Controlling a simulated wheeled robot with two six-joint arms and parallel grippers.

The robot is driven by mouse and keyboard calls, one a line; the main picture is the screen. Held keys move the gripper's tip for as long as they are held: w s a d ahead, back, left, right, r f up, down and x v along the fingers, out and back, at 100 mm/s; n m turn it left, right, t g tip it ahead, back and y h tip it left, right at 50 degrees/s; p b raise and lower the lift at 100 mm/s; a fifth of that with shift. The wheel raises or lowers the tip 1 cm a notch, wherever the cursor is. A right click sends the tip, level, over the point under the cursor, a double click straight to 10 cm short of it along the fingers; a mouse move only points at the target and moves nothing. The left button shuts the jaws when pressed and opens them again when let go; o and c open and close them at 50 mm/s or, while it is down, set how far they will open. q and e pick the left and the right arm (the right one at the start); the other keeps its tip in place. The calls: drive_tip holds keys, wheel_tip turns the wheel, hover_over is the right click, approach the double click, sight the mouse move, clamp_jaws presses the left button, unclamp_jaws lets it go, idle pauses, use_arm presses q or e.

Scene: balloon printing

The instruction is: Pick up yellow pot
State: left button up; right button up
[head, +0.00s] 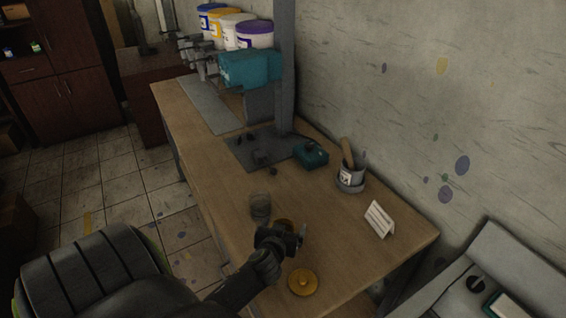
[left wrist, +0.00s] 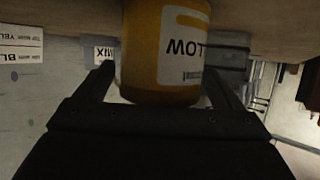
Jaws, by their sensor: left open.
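The yellow pot (left wrist: 145,45), with a white label ending in "LOW", fills the middle of the left wrist view, upside down there. My left gripper (left wrist: 160,88) is open, with one finger on each side of the pot. I cannot tell whether the fingers touch it. A yellow round lid with a knob (head: 303,281) lies nearer, on the table. My right gripper is not in view.
A white card (head: 379,219) and a grey cup with a wooden stick (head: 350,179) stand to the right. A teal machine (head: 249,68) and several paint buckets are farther back.

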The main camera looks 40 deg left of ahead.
use_arm(q)
drive_tip(key=shift+w+a+f, duration=0.2)
drive_tip(key=shift+w+a, duration=0.05)
drive_tip(key=shift+w, duration=0.15)
drive_tip(key=c, duration=1.1)
